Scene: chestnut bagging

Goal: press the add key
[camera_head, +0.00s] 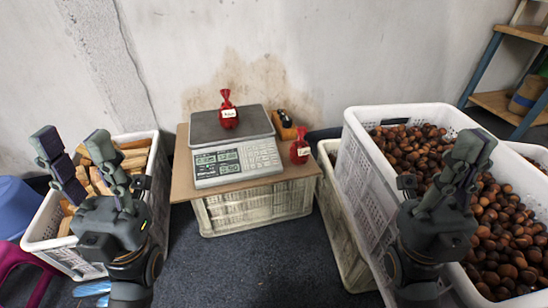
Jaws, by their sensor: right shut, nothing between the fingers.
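A grey scale (236,162) stands on a board over an upturned-looking crate in the middle. Its front panel has lit displays on the left and a keypad (262,156) on the right; the add key is too small to tell apart. A red tied bag (228,117) with a white label sits on the scale's pan. My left gripper (72,143) is open and empty, fingers spread, over the crate of wood at left. My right gripper (472,148) is shut and empty, above the chestnut crate at right. Both are well apart from the scale.
A second red bag (300,147) and a wooden block with a black item (284,121) sit right of the scale on the board (184,178). A tall white crate (364,180) of chestnuts stands at right, a wood-filled crate (154,190) at left. Dark floor (250,265) shows in front.

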